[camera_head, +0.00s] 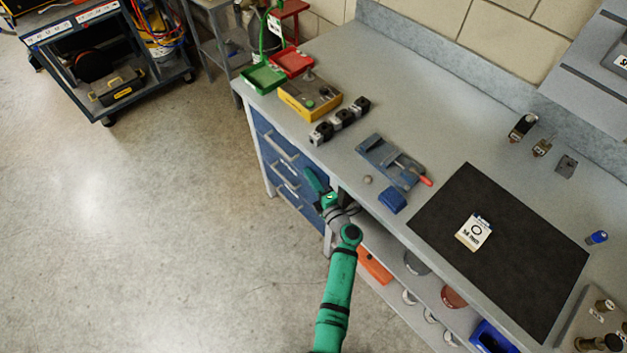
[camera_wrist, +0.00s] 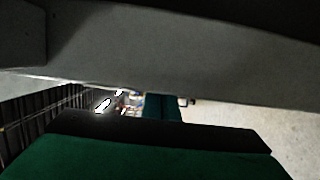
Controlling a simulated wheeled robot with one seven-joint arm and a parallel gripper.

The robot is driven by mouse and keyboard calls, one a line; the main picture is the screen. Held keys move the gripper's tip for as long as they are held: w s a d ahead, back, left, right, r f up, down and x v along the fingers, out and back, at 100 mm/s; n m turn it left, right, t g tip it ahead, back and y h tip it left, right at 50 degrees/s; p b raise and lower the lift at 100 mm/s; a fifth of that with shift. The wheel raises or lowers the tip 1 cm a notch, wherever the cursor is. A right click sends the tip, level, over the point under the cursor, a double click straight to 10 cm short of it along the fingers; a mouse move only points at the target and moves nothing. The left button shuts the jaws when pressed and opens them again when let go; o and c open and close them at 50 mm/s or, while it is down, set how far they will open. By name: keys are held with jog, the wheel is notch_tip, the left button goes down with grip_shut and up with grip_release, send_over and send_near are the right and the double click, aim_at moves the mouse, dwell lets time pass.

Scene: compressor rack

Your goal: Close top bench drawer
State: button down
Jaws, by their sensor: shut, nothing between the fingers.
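The bench drawers have blue fronts and silver bar handles, stacked under the left end of the grey bench (camera_head: 425,95). The top bench drawer (camera_head: 272,137) is just below the bench top; I cannot tell whether a small gap is left at its front. My green gripper (camera_head: 316,183) is at the right end of the drawer stack, beside the bench's front edge. It is shut with nothing seen in it. I cannot tell whether it touches a drawer. In the wrist view, a green and black part of my gripper (camera_wrist: 160,150) fills the bottom, under a close grey surface.
The bench top bears a yellow box (camera_head: 309,98), a blue vise-like tool (camera_head: 390,160) and a black mat (camera_head: 500,245). An open shelf (camera_head: 395,262) with an orange item is right of the drawers. Floor (camera_head: 150,220) on the left is clear. A cart (camera_head: 110,85) stands far left.

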jog(key=shift+w+d, duration=0.25)
jog(key=shift+d, duration=0.1)
jog(key=shift+d+r, duration=0.1)
jog(key=shift+d, duration=0.05)
jog(key=s, duration=1.2)
jog(key=shift+d, duration=0.15)
